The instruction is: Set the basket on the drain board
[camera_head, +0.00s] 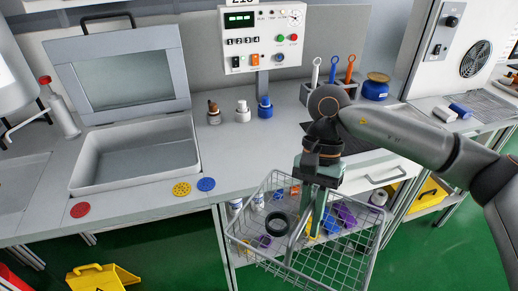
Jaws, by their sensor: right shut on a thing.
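The wire basket (361,251) hangs from my right gripper (314,200) in front of the bench's front edge, lower centre of the head view. My right gripper points down and is shut on the basket, apparently at its grey handle bar; the fingertips are partly hidden. Inside or behind the mesh show a black ring (277,224) and several blue, purple and orange small items. A flat, faintly lined panel (22,188) lies at the left of the bench; I cannot tell whether it is the drain board. My left gripper is not in view.
A grey tub (135,185) with a raised lid (120,83) stands on the bench. Red (80,210), yellow (181,189) and blue (206,184) discs lie along the front edge. Several small bottles and a control box (262,40) stand behind. A yellow bin (103,278) is on the floor.

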